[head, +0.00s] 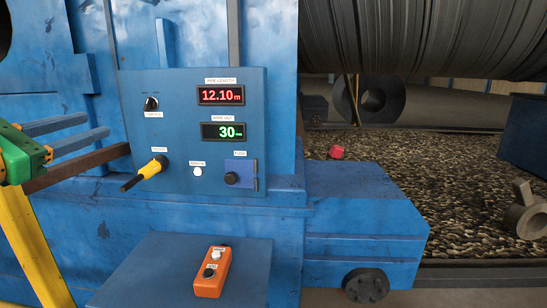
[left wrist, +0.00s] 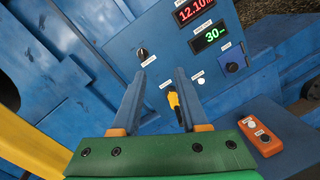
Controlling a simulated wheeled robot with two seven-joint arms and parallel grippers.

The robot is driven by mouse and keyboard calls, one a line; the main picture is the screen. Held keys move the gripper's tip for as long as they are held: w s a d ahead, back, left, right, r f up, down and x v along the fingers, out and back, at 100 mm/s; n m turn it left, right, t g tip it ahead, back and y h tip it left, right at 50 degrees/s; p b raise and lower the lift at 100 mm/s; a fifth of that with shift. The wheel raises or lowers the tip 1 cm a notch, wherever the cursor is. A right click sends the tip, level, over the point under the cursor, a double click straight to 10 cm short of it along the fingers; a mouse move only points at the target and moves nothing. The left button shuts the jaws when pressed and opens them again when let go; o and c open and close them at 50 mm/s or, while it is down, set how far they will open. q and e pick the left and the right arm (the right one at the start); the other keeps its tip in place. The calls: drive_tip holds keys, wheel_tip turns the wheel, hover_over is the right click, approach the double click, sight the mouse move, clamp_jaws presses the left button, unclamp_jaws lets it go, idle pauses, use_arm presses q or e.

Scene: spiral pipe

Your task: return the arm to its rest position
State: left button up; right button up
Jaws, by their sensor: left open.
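My left gripper (head: 98,126) comes in from the left edge of the head view, with a green body and two blue-grey fingers. The fingers are apart and nothing is between them. They point toward the blue control panel (head: 180,105) and look clear of it. In the left wrist view the open gripper (left wrist: 160,75) faces the same panel, and a yellow-and-black lever handle (left wrist: 173,100) shows between the fingers. In the head view this lever handle (head: 147,173) lies lower right of the fingers. My right gripper is in neither view.
The panel has a red display (head: 221,95) reading 12.10 m and a green display (head: 223,131) reading 30. An orange button box (head: 212,272) rests on a blue shelf (head: 140,275). A large ribbed pipe (head: 420,38) and gravel (head: 420,180) lie to the right.

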use_arm(q)
drive_tip(key=d+f+n+h, duration=0.2)
drive_tip(key=d+f+h, duration=0.1)
drive_tip(key=d+h, duration=0.5)
drive_tip(key=d+f+n+h, duration=0.2)
drive_tip(key=d+h, duration=0.4)
drive_tip(key=d, duration=0.4)
drive_tip(key=a+f+n+g+y, duration=0.1)
drive_tip(key=a+f+n+y, duration=0.5)
drive_tip(key=f+n+y, duration=0.8)
drive_tip(key=a+f+n+y, duration=0.6)
drive_tip(key=f+n, duration=0.7)
drive_tip(key=n, duration=0.6)
drive_tip(key=s+d+f+n+g+h, duration=0.1)
drive_tip(key=s+d+f+n+g, duration=0.25)
drive_tip(key=s+f+g, duration=0.6)
drive_tip(key=s+d+f+n+g+h, duration=0.2)
drive_tip(key=s+d+f+g, duration=0.2)
drive_tip(key=s+f, duration=1)
wheel_tip(320, 180, down, 13)
drive_tip(key=s+g, duration=0.1)
drive_tip(key=s+a+f+g, duration=0.1)
drive_tip(key=s+a+f, duration=0.1)
drive_tip(key=s+f, duration=0.9)
drive_tip(key=shift+s+a+f+m+y, duration=0.25)
drive_tip(key=shift+s+m, duration=0.2)
drive_tip(key=shift+s, duration=0.55)
